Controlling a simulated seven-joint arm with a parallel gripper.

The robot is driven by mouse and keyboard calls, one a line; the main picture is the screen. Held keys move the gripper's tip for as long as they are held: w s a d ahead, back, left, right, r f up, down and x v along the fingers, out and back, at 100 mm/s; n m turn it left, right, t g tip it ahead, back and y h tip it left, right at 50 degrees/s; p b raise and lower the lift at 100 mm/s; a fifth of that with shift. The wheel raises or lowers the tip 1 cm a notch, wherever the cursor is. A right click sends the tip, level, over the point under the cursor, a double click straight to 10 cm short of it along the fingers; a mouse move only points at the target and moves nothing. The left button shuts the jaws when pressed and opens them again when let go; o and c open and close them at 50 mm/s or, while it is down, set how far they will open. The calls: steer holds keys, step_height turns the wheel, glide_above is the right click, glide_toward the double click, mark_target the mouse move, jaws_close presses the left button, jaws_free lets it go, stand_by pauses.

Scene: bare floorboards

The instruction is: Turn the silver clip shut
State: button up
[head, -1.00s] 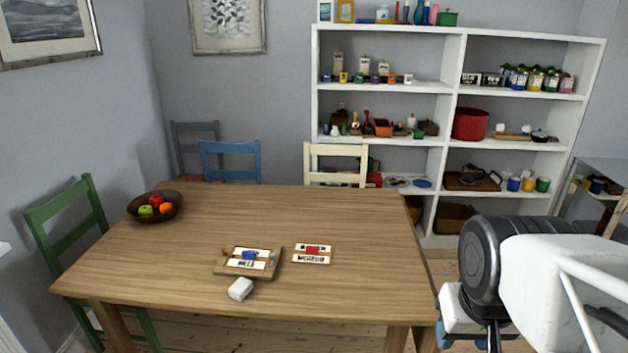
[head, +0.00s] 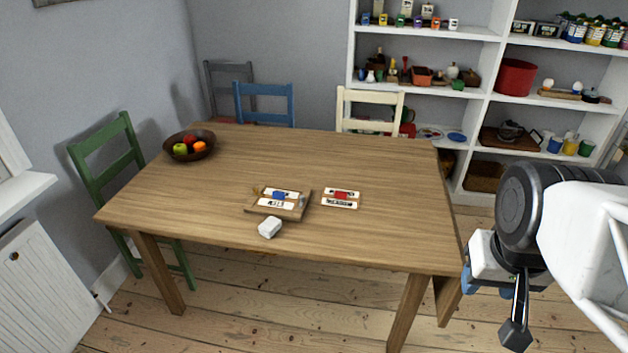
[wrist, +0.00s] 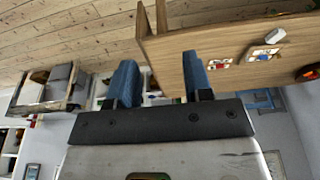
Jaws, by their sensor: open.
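A small wooden board (head: 262,209) lies on the table with white labelled strips and a blue piece (head: 279,196) on it. A tiny grey, silvery part (head: 302,201) shows at the board's right end. It may be the silver clip, but it is too small to tell whether it is turned open or shut. In the wrist view the board (wrist: 264,52) is small and far off. My gripper (wrist: 161,84) is open and empty, its two blue fingers wide apart. It is well away from the board, off the table's right side in the head view.
The wooden table (head: 390,225) also bears a white block (head: 270,227), a strip set with a red piece (head: 341,196) and a fruit bowl (head: 189,145). Chairs stand at its left and back. White shelves (head: 480,100) stand behind. The table's right part is clear.

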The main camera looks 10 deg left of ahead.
steer(key=w+a+f+n, duration=0.1)
steer(key=w+a+n, duration=0.3)
steer(key=w, duration=0.7)
steer(key=w+a+n+g, duration=0.1)
steer(key=w+a, duration=0.5)
steer(key=w, duration=0.5)
steer(key=w+a+f+n, duration=0.1)
steer(key=w+a+n, duration=0.3)
steer(key=w, duration=0.8)
steer(key=w+a+f+n, duration=0.1)
steer(key=w+a+f, duration=0.6)
steer(key=a, duration=0.1)
steer(key=w+a+f+n+g, duration=0.1)
steer(key=w+a+f+n, duration=0.1)
steer(key=w+a+f, duration=0.4)
steer(key=w+a+f+n, duration=0.2)
steer(key=w+a+f, duration=0.5)
steer(key=a+f, duration=0.3)
steer(key=shift+w+a+f+g, duration=0.15)
steer(key=shift+w+a+g, duration=0.2)
steer(key=shift+a, duration=0.1)
steer(key=shift+w+a+f+n, duration=0.15)
steer(key=shift+a+f+n, duration=0.15)
steer(key=shift+f, duration=0.05)
